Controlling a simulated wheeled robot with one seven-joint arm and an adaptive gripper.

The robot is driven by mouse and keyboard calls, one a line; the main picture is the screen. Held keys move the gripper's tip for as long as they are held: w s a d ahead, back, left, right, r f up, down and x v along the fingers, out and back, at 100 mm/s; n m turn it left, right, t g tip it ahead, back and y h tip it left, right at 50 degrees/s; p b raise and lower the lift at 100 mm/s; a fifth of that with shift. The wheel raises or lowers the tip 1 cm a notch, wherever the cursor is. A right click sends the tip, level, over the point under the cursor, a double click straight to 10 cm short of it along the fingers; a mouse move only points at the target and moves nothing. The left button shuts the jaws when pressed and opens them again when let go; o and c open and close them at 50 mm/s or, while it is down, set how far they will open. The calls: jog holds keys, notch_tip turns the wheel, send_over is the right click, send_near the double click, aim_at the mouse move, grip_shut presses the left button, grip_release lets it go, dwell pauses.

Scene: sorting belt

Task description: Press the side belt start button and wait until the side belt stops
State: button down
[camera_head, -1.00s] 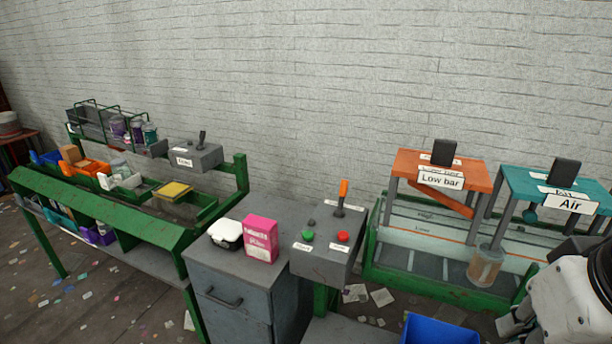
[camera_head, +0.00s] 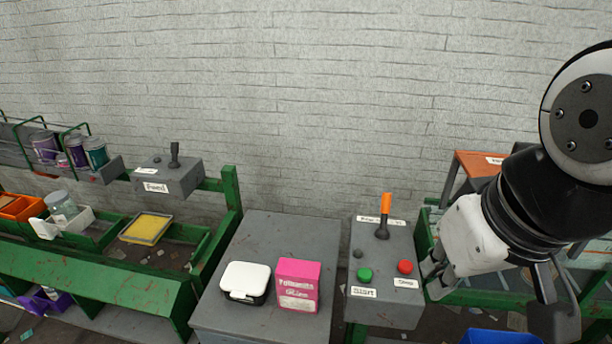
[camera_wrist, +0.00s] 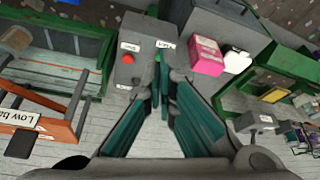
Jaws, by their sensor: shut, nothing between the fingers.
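The grey control box (camera_head: 384,311) stands right of the cabinet. It carries a green button (camera_head: 365,274) labelled Start, a red button (camera_head: 405,267) labelled Stop, and a lever with an orange handle (camera_head: 386,205). My gripper (camera_head: 438,276) is shut and empty, just right of the red button in the head view. In the wrist view its fingers (camera_wrist: 163,80) point toward the box, and the green button (camera_wrist: 157,58) shows partly behind the fingertips. The red button (camera_wrist: 128,59) is clear there. I cannot tell whether the fingertips touch the box.
A pink box (camera_head: 298,285) and a white-lidded container (camera_head: 245,282) stand on the grey cabinet (camera_head: 262,233). To the left is a green sorting bench (camera_head: 95,285) with a Feed lever box (camera_head: 168,178). A blue bin (camera_head: 500,337) is low at the right. An orange stand (camera_wrist: 45,106) is beside the box.

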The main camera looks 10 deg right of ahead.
jog(key=shift+w+r, duration=0.1)
jog(key=m+g+p, duration=0.3)
jog(key=m+p, duration=0.1)
jog(key=p, duration=0.7)
send_over(363, 273)
jog(key=s+d, duration=0.1)
notch_tip(363, 273, down, 6)
jog(key=shift+d+f+y, duration=0.15)
jog(key=shift+f+y, duration=0.05)
jog(key=shift+y, duration=0.2)
jog(key=shift+s, duration=0.1)
jog(key=f, duration=0.4)
jog(key=f+p, duration=0.1)
jog(key=f, duration=0.4)
jog(key=w+a+f+p, duration=0.1)
jog(key=f, duration=0.4)
